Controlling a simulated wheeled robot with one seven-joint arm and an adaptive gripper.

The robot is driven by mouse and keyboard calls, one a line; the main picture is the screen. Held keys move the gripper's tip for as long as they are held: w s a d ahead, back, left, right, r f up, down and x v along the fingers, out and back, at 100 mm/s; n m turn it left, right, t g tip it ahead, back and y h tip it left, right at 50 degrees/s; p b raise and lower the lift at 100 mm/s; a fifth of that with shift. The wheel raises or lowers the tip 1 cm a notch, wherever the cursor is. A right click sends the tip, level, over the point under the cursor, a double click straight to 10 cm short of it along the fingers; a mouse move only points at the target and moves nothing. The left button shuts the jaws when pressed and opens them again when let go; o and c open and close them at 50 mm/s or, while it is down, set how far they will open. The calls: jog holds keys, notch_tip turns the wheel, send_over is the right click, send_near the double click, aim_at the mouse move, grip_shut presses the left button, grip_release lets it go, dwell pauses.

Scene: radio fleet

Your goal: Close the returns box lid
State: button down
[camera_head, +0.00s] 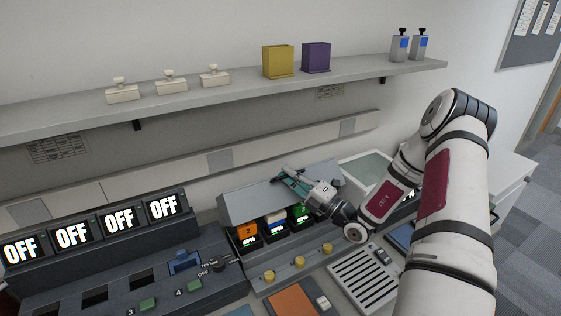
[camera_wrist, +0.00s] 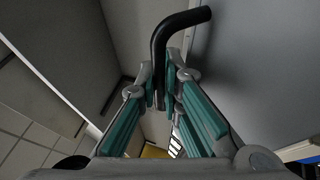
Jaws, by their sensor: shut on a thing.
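A grey lid-like panel (camera_head: 250,204) stands tilted over a dark box with several lit, coloured slots (camera_head: 262,238). I take this panel for the returns box lid, though no label on it is readable. My gripper (camera_head: 287,177) is at the panel's upper edge in the head view. In the wrist view, my gripper (camera_wrist: 167,78) is shut on a bent black handle (camera_wrist: 178,28), with its teal-padded fingers on either side of it. A flat grey panel (camera_wrist: 262,75) fills the right of that view.
A shelf (camera_head: 60,122) with white devices, a yellow bin (camera_head: 278,62) and a purple bin (camera_head: 316,57) runs above. An open pale tray (camera_head: 367,166) lies right of the lid. Consoles with OFF displays (camera_head: 119,219) stand at left; a slotted grey rack (camera_head: 362,280) is in front.

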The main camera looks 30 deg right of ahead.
jog(key=s+f+b, duration=0.2)
jog(key=s+f, duration=0.9)
jog(key=shift+s, duration=0.15)
dwell(0.3)
jog(key=c, duration=2)
grip_release()
jog(key=shift+r, duration=0.1)
jog(key=shift+w, duration=0.2)
